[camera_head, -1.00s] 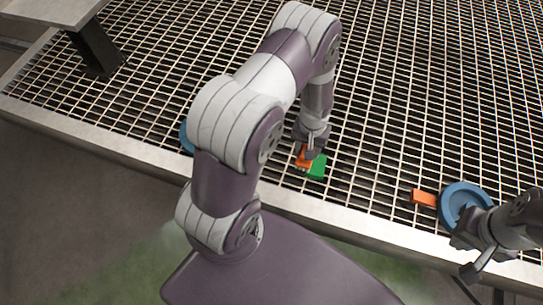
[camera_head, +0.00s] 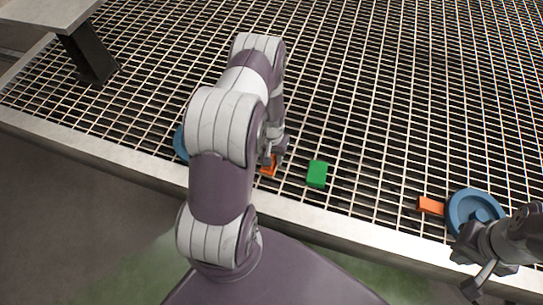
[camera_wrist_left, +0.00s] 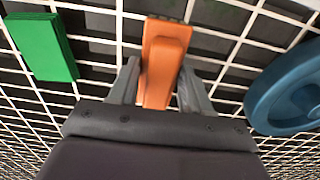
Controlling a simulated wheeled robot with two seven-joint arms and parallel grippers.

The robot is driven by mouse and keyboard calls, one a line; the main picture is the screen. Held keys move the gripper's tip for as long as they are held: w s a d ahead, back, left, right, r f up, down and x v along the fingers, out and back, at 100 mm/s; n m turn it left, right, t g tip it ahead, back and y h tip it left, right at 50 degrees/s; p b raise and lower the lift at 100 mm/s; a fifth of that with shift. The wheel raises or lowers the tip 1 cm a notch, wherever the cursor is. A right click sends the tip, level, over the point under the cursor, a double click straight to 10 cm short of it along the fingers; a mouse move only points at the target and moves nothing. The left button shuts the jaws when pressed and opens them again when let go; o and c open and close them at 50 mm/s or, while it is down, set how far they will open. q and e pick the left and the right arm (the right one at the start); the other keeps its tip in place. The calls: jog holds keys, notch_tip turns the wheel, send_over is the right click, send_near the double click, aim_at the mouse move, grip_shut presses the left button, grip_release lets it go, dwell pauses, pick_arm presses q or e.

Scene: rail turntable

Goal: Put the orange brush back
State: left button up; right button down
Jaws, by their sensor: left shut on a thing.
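An orange brush (camera_wrist_left: 160,62), a stepped block shape, is between the two fingers of my left gripper (camera_wrist_left: 158,92) in the left wrist view. The gripper is shut on it. In the head view the orange brush (camera_head: 268,167) shows small below my left gripper (camera_head: 272,155), low over the grating and partly hidden by it. A second orange piece (camera_head: 430,206) lies on the grating beside a blue disc at the right. My right gripper (camera_head: 474,262) is at the lower right, in front of that disc; its finger gap does not show clearly.
A green block (camera_head: 317,174) lies right of my left gripper, apart from it. A blue disc (camera_head: 181,143) is partly hidden behind my left arm; another blue disc (camera_head: 474,210) lies at right. The grating's pale front edge (camera_head: 345,228) runs below them. A bench (camera_head: 92,55) stands at upper left.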

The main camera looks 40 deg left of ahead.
pick_arm(q)
jog(key=o, duration=0.5)
jog(key=shift+f, duration=0.15)
jog(key=o, duration=0.4)
jog(key=shift+o, duration=0.2)
